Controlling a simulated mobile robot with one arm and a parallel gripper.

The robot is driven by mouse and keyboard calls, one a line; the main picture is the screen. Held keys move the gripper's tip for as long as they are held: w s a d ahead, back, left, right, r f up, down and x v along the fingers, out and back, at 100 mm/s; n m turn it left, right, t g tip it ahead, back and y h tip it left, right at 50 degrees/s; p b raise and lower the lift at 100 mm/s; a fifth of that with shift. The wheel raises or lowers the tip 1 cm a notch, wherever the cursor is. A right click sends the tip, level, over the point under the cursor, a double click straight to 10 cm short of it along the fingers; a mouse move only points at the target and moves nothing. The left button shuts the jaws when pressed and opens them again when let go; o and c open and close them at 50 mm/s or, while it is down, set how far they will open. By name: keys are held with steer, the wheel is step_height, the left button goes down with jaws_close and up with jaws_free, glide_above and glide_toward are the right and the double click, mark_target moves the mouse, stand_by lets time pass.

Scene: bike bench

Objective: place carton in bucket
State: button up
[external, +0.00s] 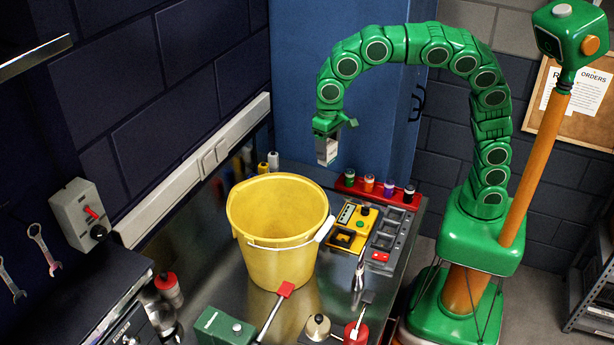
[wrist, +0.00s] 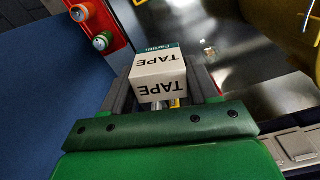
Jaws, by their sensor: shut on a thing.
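A small white carton (wrist: 158,78) marked TAPE sits between the fingers of my gripper (wrist: 160,95) in the wrist view. In the external view the carton (external: 327,151) hangs below my gripper (external: 328,140), which is shut on it. The gripper holds the carton in the air above the back of the bench. The yellow bucket (external: 270,252) stands upright on the bench, to the left of and below the carton. Its white handle hangs down at the front. Part of the bucket (wrist: 302,28) shows at the upper right of the wrist view.
A red rack (external: 377,193) with several small bottles stands behind and right of the bucket. A yellow tray (external: 350,228) and grey tray (external: 388,236) lie to its right. A red-ended tool (external: 275,312) and green box (external: 224,327) are in front. A blue cabinet (external: 300,90) stands behind.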

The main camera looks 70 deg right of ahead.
steer(key=s+a+r, duration=0.1)
steer(key=a+r, duration=0.3)
steer(key=a, duration=0.5)
steer(key=s+a+r, duration=0.2)
steer(key=a+r, duration=0.2)
steer(key=a, duration=0.6)
steer(key=w+a+f+m, duration=0.4)
steer(key=w+f+m, duration=0.15)
steer(key=f, duration=0.25)
steer(key=shift+m, duration=0.45)
steer(key=f, duration=1.8)
steer(key=shift+s+a, duration=0.2)
steer(key=shift+s, duration=0.2)
steer(key=o, duration=0.8)
steer(key=shift+o, duration=0.2)
step_height(320, 180, up, 12)
steer(key=shift+r, duration=0.15)
